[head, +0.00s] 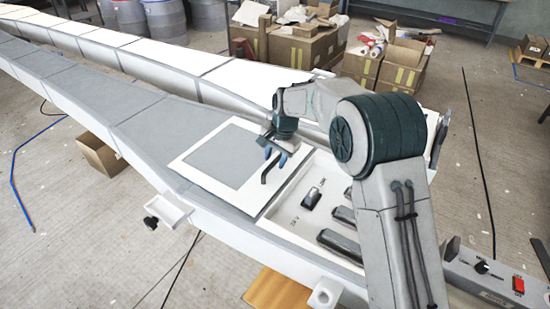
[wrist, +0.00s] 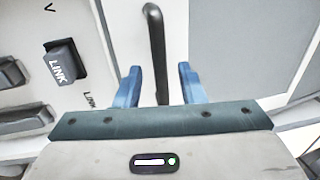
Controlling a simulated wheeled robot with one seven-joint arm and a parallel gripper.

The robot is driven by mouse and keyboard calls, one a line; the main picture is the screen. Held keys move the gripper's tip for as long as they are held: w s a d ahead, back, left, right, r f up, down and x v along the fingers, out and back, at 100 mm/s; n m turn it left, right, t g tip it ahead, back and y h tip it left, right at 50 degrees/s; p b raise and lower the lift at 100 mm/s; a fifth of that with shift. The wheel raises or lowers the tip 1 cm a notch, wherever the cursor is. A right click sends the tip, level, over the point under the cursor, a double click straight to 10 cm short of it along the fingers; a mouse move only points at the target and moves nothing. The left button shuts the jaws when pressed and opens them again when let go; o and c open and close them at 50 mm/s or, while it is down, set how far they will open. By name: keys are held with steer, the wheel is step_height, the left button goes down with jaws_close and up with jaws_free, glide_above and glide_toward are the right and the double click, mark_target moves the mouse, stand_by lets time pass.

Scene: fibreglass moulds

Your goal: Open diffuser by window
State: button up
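A flat white-framed panel with a grey middle (head: 215,157), which I take to be the diffuser, lies flush on the long pale mould. A black bar handle (head: 265,173) sits at its right side; it also shows in the wrist view (wrist: 153,40). My gripper (head: 275,155) is at the handle, pointing down. In the wrist view my blue fingers (wrist: 160,72) are apart, one on each side of the handle, with a gap on both sides. The gripper's body hides the handle's near end. The panel appears shut. No window is visible.
Right of the panel is a white recess with dark switches (head: 312,198), one marked LINK in the wrist view (wrist: 62,63). A control box with a red switch (head: 518,285) is at lower right. Cardboard boxes (head: 305,45) and drums (head: 165,20) stand behind the mould.

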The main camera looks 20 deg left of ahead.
step_height(320, 180, up, 13)
steer(key=d+b, duration=0.2)
steer(key=shift+s+d, duration=0.25)
steer(key=shift+d, duration=0.1)
steer(key=shift+s+a, duration=0.1)
